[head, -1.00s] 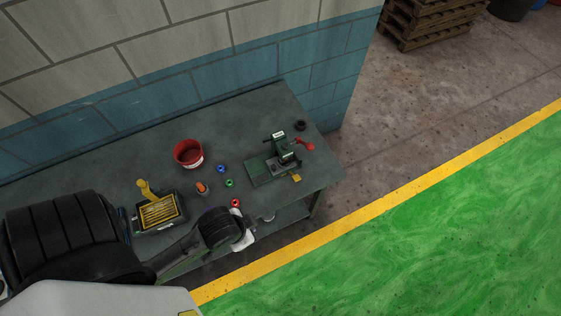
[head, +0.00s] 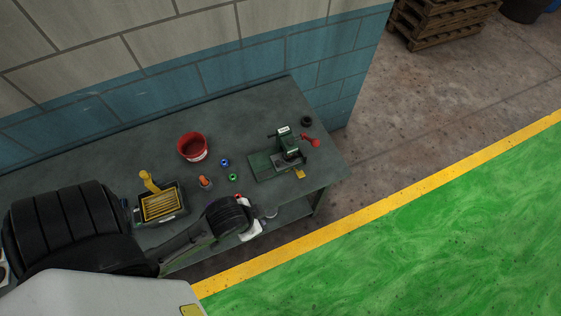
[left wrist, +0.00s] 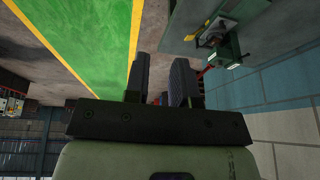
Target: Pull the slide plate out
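A green capstan machine (head: 288,150) with a red-knobbed handle (head: 311,141) stands near the right end of the bench. A small yellow tab (head: 299,174) shows at its front edge; I cannot tell whether it belongs to the slide plate. The machine also shows in the left wrist view (left wrist: 222,50), ahead and right of the fingers. My left gripper (left wrist: 160,80) is open, with an empty gap between its two dark fingers. In the head view its fingers are not clear; the wrist hangs over the bench's front edge, left of the machine. My right gripper is not in view.
The grey bench (head: 240,110) stands against a blue wall. A red bucket (head: 193,147), a black-and-yellow tray (head: 161,204), an orange-topped item (head: 205,183), blue (head: 224,162) and green (head: 233,177) rings, and a black ring (head: 306,121) lie on it.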

